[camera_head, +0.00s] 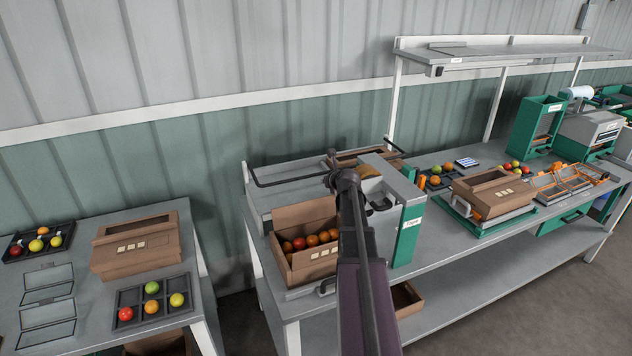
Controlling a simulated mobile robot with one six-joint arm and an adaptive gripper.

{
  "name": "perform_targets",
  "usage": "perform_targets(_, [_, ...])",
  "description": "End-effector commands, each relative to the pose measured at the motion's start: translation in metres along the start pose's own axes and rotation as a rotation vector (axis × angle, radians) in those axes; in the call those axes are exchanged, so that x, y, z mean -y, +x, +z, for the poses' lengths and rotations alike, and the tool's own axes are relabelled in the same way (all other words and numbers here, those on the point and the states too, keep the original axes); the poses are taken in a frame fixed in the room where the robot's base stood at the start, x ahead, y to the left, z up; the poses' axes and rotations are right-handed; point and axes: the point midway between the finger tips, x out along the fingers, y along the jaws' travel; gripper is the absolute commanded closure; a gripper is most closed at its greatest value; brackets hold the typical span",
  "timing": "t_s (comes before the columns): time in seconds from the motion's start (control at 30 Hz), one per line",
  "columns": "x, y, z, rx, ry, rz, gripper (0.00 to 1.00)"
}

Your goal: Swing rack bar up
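A thin dark bent bar (290,181), which looks like the rack bar, runs roughly level above the grey bench at the left of the box-taping machine (410,235). Its left end bends back near the bench's far left corner. My arm reaches up from the bottom of the picture, and my gripper (332,181) is at the right end of this bar's visible stretch. The gripper is small and dark here, and I cannot tell whether its fingers touch or hold the bar. My wrist hides part of the machine and what lies behind it.
An open carton (281,255) with tomatoes stands below my gripper. Another carton (345,160) is behind. At right are a carton on a green scale (480,228) and an orange rack (567,183). The left table (95,310) holds a carton, tomato trays and wire frames.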

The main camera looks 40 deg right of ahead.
Motion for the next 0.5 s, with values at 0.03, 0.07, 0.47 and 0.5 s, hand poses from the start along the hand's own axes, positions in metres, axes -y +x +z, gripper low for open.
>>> perform_targets(0.03, [0.0, 0.0, 0.0, 0.0, -0.001, 0.0, 1.0])
perform_targets(0.07, [0.0, 0.0, 0.0, 0.0, -0.001, 0.0, 1.0])
perform_targets(0.47, [0.001, 0.012, -0.001, -0.001, -0.004, 0.0, 1.0])
perform_targets(0.5, [0.001, 0.016, -0.002, -0.001, -0.004, 0.0, 1.0])
